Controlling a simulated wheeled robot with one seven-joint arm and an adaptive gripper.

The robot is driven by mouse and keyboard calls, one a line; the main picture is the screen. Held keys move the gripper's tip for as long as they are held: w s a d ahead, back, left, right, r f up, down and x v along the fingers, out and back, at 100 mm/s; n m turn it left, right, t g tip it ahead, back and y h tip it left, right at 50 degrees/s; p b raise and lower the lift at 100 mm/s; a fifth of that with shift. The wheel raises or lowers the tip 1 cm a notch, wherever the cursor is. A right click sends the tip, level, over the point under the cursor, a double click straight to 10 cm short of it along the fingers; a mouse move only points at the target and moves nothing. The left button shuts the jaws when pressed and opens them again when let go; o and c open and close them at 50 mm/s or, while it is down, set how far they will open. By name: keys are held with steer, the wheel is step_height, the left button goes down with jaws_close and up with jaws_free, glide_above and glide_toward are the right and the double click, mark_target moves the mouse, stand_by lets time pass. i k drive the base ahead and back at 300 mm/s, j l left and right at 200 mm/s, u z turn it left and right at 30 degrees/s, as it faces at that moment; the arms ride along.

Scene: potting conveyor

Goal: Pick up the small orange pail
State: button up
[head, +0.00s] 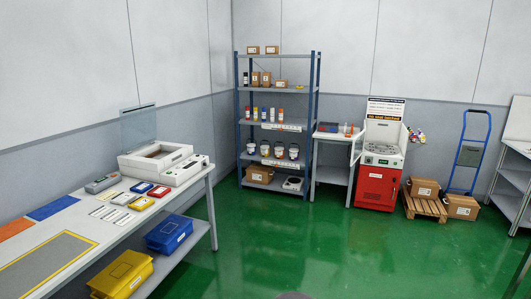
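I cannot make out the small orange pail for certain in the head view. Small orange-red items (347,129) stand on the small side table beside the red machine, too small to identify. Several white pails with dark bands (279,151) stand on a lower shelf of the blue-framed rack; none looks orange. My gripper is not in view.
A long grey workbench (90,235) with a white machine (155,163) runs along the left, bins beneath. The rack (314,110) stands in the back corner. A red machine (376,187), pallet (425,206) and blue hand truck (470,155) stand right. The green floor (330,245) is clear.

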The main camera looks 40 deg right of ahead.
mark_target(280, 150)
steer(key=z, duration=1.25)
steer(key=i+u, duration=0.2)
steer(key=i, duration=5.55)
steer(key=i+z, duration=0.4)
steer(key=i+j+z, duration=0.65)
steer(key=i+z, duration=0.15)
steer(key=i, duration=0.1)
